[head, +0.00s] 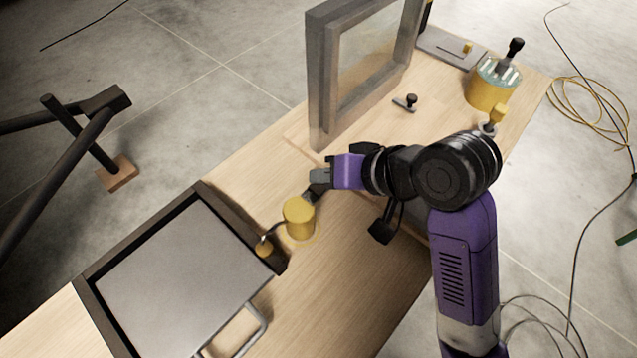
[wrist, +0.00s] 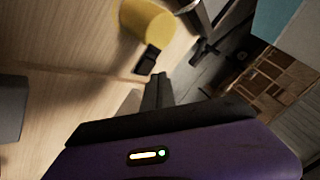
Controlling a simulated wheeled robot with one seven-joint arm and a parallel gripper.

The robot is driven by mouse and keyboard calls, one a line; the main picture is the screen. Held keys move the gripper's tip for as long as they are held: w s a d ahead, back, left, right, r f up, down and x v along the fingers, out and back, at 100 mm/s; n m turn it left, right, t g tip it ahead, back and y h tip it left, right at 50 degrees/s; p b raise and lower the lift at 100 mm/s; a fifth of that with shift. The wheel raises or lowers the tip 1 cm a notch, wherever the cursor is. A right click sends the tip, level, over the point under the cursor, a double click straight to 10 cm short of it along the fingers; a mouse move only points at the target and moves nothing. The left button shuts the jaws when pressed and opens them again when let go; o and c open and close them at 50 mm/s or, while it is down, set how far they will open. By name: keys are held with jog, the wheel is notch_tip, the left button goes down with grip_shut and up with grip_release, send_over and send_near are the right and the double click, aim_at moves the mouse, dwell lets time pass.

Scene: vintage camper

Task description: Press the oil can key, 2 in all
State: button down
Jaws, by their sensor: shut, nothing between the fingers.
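The yellow oil can (head: 299,218) stands on the wooden bench, its thin dark spout (head: 270,233) pointing left. In the wrist view the can's yellow body (wrist: 147,22) shows at the top. A small black key (wrist: 148,60) sticks out from its side toward my fingers. My gripper (head: 311,193) is shut and empty, at the can's upper right side in the head view. In the wrist view the dark fingertips (wrist: 160,77) are close to the key; I cannot tell whether they touch it. In the head view the fingers hide the key.
A dark-framed tray (head: 185,285) with a metal handle lies left of the can. A grey window frame (head: 320,80) stands behind my gripper. A yellow pot (head: 487,92) and a small black-knobbed latch (head: 405,103) are farther right. Bare bench (head: 350,275) lies in front.

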aim_at(323, 190)
jog(key=shift+f, duration=0.15)
dwell(0.4)
jog(key=shift+f, duration=0.25)
jog(key=shift+f, duration=0.8)
dwell(1.1)
jog(key=shift+s+r, duration=0.1)
jog(key=shift+r+p, duration=1)
jog(key=shift+p, duration=0.05)
jog(key=shift+r, duration=0.15)
notch_tip(323, 190, up, 5)
jog(key=p, duration=0.5)
jog(key=shift+p, duration=0.3)
dwell(1.8)
